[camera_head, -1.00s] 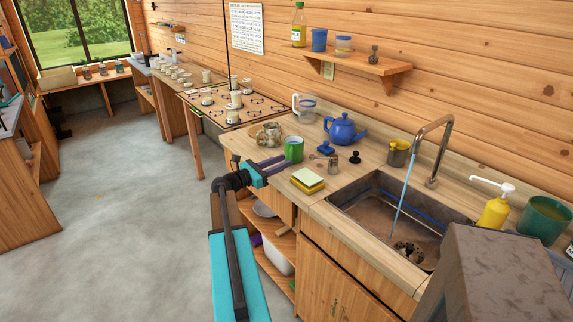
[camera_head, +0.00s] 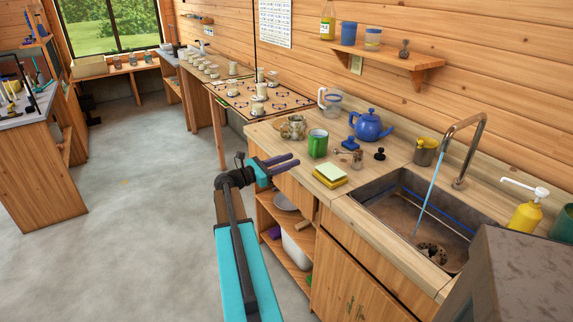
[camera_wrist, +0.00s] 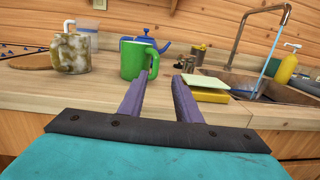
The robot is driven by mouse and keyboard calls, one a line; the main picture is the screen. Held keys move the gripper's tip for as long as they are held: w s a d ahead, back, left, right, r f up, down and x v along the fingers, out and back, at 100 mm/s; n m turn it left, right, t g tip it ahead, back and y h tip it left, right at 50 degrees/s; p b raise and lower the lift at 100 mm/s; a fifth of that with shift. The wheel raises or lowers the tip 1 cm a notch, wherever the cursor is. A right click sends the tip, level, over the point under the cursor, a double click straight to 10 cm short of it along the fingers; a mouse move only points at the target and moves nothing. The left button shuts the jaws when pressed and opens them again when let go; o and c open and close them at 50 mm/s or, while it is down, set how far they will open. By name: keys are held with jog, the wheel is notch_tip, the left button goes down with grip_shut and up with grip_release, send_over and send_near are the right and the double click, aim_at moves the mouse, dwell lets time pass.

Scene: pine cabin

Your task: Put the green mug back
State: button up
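The green mug (camera_head: 318,143) stands upright on the wooden counter, left of the sink. In the wrist view the green mug (camera_wrist: 136,58) is just beyond my fingertips, its handle turned to the right. My gripper (camera_head: 296,160) is in front of the counter's edge, short of the mug and not touching it. In the wrist view my gripper (camera_wrist: 158,82) has its two purple fingers apart with nothing between them.
A speckled jar-like mug (camera_wrist: 71,52) stands left of the green mug. A blue teapot (camera_head: 368,125) is behind it. A yellow sponge stack (camera_head: 330,175) lies to the right, before the sink (camera_head: 400,200) with running water. A pegged board table (camera_head: 240,100) is farther left.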

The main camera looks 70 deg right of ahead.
dwell(0.3)
jog(key=w+a+f+m+t+y, duration=0.15)
jog(key=w+a+f, duration=0.25)
jog(key=a+f, duration=0.55)
jog(key=w+a+f+t+y, duration=0.25)
jog(key=w+a+f, duration=0.35)
jog(key=f, duration=0.6)
jog(key=a+f+m+t+y, duration=0.2)
jog(key=a+f+y, duration=0.1)
jog(key=a+f, duration=1.25)
jog(key=s+a+f+m+y, duration=0.15)
jog(key=a+f, duration=0.25)
jog(key=a, duration=0.6)
jog(key=s+a+f+m+y, duration=0.15)
jog(key=a+f, duration=0.25)
jog(key=a, duration=0.5)
jog(key=s+a+f+m+y, duration=0.2)
jog(key=s+a, duration=0.4)
jog(key=a, duration=0.4)
jog(key=s+a+f+m+y, duration=0.2)
jog(key=s+a, duration=0.4)
jog(key=a, duration=0.5)
jog(key=shift+f+y, duration=0.5)
jog(key=shift+f, duration=0.35)
jog(key=shift+w+d, duration=0.1)
